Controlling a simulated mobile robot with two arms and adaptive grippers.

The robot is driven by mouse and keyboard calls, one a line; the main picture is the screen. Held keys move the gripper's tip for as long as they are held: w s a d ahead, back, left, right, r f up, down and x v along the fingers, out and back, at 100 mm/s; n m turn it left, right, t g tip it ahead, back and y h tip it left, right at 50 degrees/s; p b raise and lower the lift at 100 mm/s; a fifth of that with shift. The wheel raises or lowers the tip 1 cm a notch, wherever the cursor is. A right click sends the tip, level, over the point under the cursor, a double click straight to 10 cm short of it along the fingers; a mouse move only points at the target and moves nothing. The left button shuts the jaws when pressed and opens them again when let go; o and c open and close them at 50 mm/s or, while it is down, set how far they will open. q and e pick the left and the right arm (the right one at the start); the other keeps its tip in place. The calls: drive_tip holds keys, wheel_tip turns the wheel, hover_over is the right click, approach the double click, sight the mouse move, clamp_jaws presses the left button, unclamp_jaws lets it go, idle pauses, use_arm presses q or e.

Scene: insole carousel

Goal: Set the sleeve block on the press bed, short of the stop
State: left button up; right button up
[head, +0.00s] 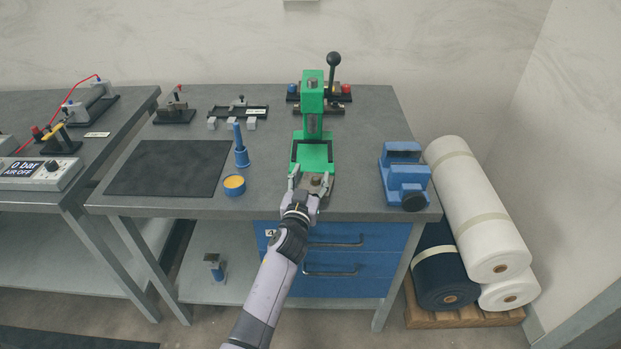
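The green press (313,120) stands on the table, with its black-knobbed lever up at the right. Its green bed (313,168) faces me and looks bare in front of the ram. My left gripper (311,180) is at the front end of the bed, fingers spread on both sides of a small grey-brown block (316,183), which may be the sleeve block. Whether the fingers press on it is too small to tell. The gripper hides the block's underside, so I cannot tell whether it rests on anything. The stop cannot be made out. My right gripper is not in view.
A blue fixture (404,176) stands right of the press. A blue post (240,147), a round yellow-topped tin (234,185) and a black mat (170,167) lie to the left. Drawers (340,262) are below the front edge.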

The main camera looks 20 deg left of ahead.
use_arm(q)
drive_tip(key=shift+o, duration=0.9)
drive_tip(key=shift+f, duration=0.1)
drive_tip(key=shift+s, duration=0.3)
drive_tip(key=s+d+b, duration=0.1)
drive_tip(key=s, duration=1.5)
drive_tip(key=shift+s+d+r+b, duration=0.2)
drive_tip(key=shift+s+r+b, duration=0.05)
drive_tip(key=shift+s+b, duration=0.15)
drive_tip(key=shift+f, duration=0.1)
